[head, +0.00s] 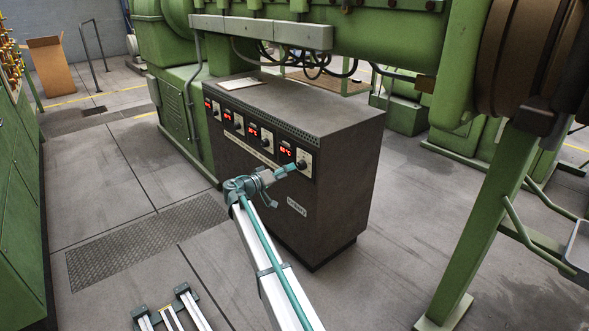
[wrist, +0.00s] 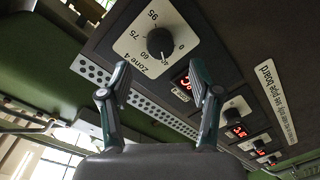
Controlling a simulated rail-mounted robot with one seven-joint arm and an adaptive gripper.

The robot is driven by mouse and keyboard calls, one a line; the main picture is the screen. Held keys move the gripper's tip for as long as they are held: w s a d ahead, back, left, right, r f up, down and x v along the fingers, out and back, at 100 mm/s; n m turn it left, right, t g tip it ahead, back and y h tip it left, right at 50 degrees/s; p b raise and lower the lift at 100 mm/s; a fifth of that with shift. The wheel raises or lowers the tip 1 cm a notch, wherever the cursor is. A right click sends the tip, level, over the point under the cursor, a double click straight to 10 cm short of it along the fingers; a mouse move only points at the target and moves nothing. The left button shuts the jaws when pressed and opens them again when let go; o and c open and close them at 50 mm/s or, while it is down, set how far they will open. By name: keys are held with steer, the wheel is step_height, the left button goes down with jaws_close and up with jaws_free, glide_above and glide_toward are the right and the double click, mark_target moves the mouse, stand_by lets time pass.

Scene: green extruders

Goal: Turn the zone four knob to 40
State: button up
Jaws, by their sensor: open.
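The zone four knob (wrist: 160,43) is black and round, on a white dial plate (wrist: 130,45) marked "Zone 4" with numbers up to 95. A pale mark shows near its lower edge, but I cannot read its exact setting. My gripper (wrist: 160,76) is open, its two fingers apart below the knob in the wrist view, with nothing between them. In the head view, my gripper (head: 292,168) is at the right end of the dark cabinet's front, close to the knob (head: 301,164). I cannot tell whether it touches.
The dark control cabinet (head: 335,195) carries several similar dials with red displays (head: 286,152) in a row to the left. A white paper (head: 240,83) lies on its top. Green machinery (head: 390,35) stands behind, and a green leg (head: 480,230) at right.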

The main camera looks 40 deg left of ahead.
steer(key=s, duration=0.5)
steer(key=shift+s+a+r, duration=0.1)
steer(key=shift+s+a, duration=0.2)
steer(key=shift+a, duration=0.05)
